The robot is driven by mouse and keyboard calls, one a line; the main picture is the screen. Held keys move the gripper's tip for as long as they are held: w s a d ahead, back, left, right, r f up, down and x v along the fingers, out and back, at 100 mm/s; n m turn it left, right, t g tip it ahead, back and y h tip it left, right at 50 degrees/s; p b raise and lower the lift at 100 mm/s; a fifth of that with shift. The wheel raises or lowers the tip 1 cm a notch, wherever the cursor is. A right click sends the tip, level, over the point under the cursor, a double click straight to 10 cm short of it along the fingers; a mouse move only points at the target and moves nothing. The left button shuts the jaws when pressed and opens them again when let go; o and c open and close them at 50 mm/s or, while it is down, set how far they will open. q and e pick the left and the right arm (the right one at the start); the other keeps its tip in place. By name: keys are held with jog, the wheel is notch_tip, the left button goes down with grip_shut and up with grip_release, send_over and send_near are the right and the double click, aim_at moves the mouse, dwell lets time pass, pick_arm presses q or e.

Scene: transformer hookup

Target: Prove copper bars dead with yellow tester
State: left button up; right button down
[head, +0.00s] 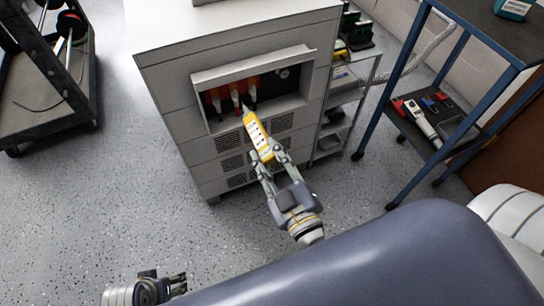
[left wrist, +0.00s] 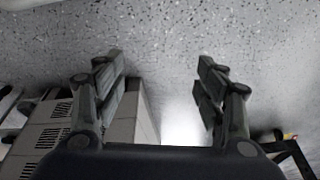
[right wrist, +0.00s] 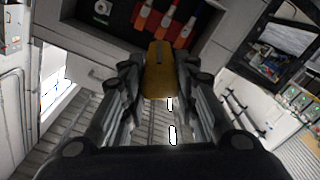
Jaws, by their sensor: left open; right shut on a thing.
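The yellow tester (head: 257,134) is held in my right gripper (head: 268,160), with its tip pointing up into the open recess of the grey cabinet. In the right wrist view the tester (right wrist: 159,72) sits between both fingers. The copper bars (head: 234,95) stand in the recess as several orange-red uprights with pale lower ends; they also show in the right wrist view (right wrist: 163,22). The tester's tip is close to the bars; I cannot tell whether it touches one. My left gripper (head: 178,284) is low at the bottom left, and in the left wrist view (left wrist: 160,85) it is open and empty.
The grey cabinet (head: 160,85) stands in the middle, with vents below the recess. A dark cart (head: 40,90) is at the left. A shelf rack (head: 345,85) and a blue-framed table (head: 445,65) with tools on its lower shelf stand right.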

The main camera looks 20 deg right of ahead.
aim_at(259, 137)
jog(key=shift+w+r+p, duration=0.1)
jog(key=shift+w+p, duration=0.45)
jog(key=shift+w, duration=0.3)
jog(key=shift+w+p, duration=0.5)
jog(key=shift+w, duration=0.15)
pick_arm(q)
jog(key=s+f+p, duration=0.1)
jog(key=s+f, duration=0.2)
jog(key=f, duration=0.9)
jog(key=shift+s+a+f+g, duration=0.15)
jog(key=shift+s+g, duration=0.05)
jog(key=shift+g, duration=0.2)
pick_arm(e)
jog(key=shift+w+a, duration=0.1)
jog(key=shift+w, duration=1.05)
jog(key=shift+w, duration=0.2)
pick_arm(q)
jog(key=shift+s+f, duration=0.15)
pick_arm(e)
jog(key=shift+w, duration=0.1)
jog(key=shift+w+p, duration=0.1)
jog(key=shift+p, duration=0.2)
pick_arm(q)
jog(key=shift+s+f, duration=0.1)
jog(key=shift+f, duration=0.05)
